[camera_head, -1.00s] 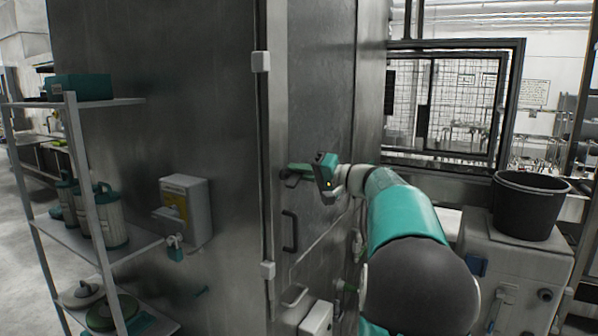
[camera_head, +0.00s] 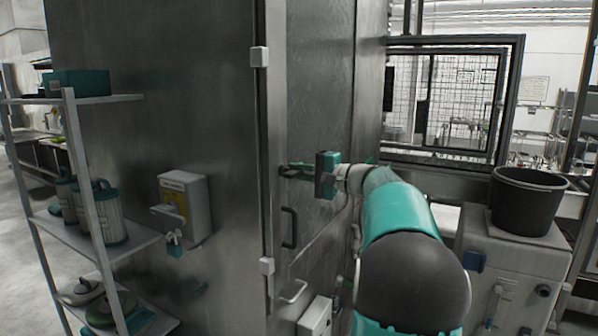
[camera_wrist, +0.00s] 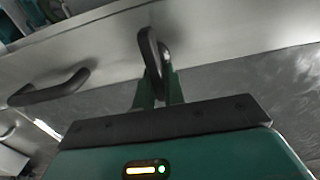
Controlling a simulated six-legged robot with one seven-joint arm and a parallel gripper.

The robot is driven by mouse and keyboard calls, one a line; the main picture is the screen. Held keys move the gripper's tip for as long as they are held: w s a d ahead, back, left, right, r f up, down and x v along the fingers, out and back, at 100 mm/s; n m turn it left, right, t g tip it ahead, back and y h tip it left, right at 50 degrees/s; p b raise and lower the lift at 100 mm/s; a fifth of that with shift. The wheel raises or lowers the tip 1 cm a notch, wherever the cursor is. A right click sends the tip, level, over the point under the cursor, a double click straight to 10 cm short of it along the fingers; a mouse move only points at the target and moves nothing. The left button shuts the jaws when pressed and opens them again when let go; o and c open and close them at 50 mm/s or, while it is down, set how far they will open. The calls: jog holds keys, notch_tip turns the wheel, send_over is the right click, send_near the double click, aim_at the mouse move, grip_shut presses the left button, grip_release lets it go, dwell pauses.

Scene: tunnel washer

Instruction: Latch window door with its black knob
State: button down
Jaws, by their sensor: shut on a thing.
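The window door (camera_head: 320,100) is a tall metal-framed door with a grey, textured pane, upright in the steel cabinet front. My gripper (camera_head: 288,170) is at its left edge, at mid height. In the wrist view my gripper (camera_wrist: 158,88) has its two green fingers shut on the black knob (camera_wrist: 150,45), a long rounded black piece standing out from the metal frame. The knob's lower part lies between the fingers. In the head view the knob is small and mostly hidden by the gripper. I cannot tell whether the door sits flush in its frame.
A black bar handle (camera_head: 289,228) is below my gripper; it also shows in the wrist view (camera_wrist: 48,88). A white box (camera_head: 185,208) is on the cabinet's left side. A shelf rack (camera_head: 85,180) stands left. A black bucket (camera_head: 527,202) stands right.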

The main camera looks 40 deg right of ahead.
jog(key=c, duration=1.5)
grip_release()
jog(key=v, duration=1.4)
jog(key=shift+a, duration=0.1)
jog(key=shift+w, duration=0.1)
